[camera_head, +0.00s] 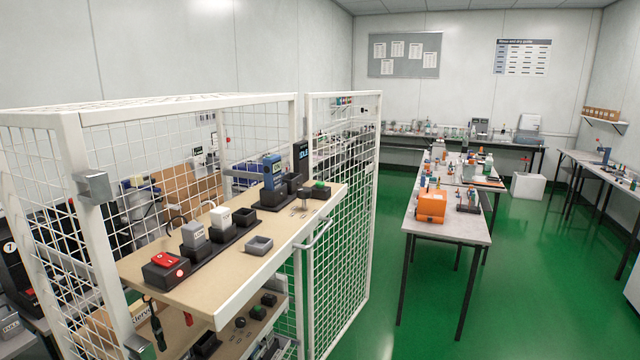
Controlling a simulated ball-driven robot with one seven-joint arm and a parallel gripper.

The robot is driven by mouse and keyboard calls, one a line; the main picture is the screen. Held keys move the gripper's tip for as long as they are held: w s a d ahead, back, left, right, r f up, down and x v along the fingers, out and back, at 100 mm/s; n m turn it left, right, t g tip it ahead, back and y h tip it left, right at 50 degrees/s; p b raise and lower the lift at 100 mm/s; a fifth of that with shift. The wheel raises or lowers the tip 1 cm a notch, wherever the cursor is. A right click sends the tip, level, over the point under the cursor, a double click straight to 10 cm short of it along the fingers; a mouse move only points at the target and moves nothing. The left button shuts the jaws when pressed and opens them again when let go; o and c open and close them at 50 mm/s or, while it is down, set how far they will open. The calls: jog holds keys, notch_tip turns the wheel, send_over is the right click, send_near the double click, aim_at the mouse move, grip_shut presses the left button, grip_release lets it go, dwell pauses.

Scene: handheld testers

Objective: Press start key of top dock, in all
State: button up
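A tan top shelf (190,292) in an open white mesh cage holds a dark row of docks (215,248). A grey tester (194,233) and a white tester (221,217) stand upright in it. A red-topped black unit (166,266) sits at its near end. A blue tester (272,172) stands upright in a black dock (270,198) farther back. A black box with a green top (319,190), perhaps a key, sits at the right. Which part is the start key I cannot tell. My gripper is not in view.
A small grey tray (259,245) lies on the top shelf. A lower shelf (235,340) holds small black items. The open mesh door (340,215) stands to the right. Green floor (385,300) is clear between the door and a table (450,228) with an orange box (432,206).

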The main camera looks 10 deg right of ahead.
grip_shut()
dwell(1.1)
